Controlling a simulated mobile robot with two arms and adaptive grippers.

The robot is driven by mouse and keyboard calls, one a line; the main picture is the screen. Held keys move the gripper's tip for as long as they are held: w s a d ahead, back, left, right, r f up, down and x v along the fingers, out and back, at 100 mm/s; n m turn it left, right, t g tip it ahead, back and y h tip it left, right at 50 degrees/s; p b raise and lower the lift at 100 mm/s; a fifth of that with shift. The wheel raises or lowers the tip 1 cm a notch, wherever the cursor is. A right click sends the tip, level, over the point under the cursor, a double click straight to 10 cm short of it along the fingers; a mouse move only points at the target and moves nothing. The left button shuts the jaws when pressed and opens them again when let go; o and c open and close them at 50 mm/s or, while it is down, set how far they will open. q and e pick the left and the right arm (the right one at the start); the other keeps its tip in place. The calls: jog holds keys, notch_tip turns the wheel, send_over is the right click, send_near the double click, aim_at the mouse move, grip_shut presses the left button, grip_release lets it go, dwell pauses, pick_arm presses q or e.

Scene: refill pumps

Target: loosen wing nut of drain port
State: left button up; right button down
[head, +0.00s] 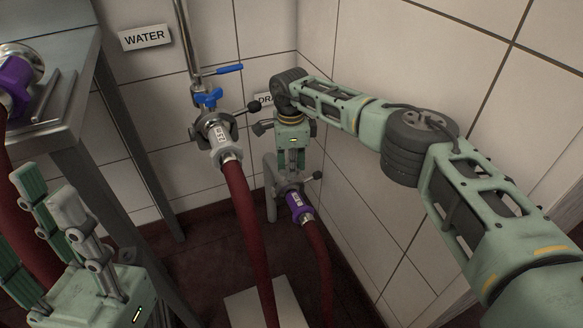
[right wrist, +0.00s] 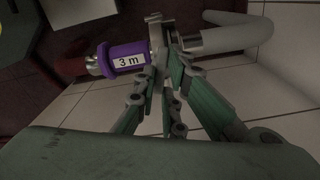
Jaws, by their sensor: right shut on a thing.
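The drain port is a pale bent pipe (head: 269,195) low in the corner, also seen in the right wrist view (right wrist: 245,32). A clamp (right wrist: 157,32) joins it to a purple hose collar (right wrist: 124,59) marked "3 m", which shows in the head view too (head: 298,207). My right gripper (head: 291,172) reaches down at this clamp. In the right wrist view its fingers (right wrist: 170,68) converge at the clamp and are shut on the wing nut, which they mostly hide. My left gripper (head: 52,190) is at the lower left, fingers up, apart and empty.
The water pipe's clamp (head: 215,129) and its red hose (head: 247,240) stand just left of my right gripper. A blue valve lever (head: 229,70) is above. Tiled wall lies close on the right. A metal table (head: 70,112) holding another purple-collared fitting (head: 14,85) is at the left.

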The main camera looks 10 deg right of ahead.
jog(key=shift+w+n, duration=0.1)
jog(key=shift+n, duration=1.6)
jog(key=shift+b, duration=0.3)
jog(key=c, duration=1.8)
grip_release()
jog(key=shift+c, duration=0.2)
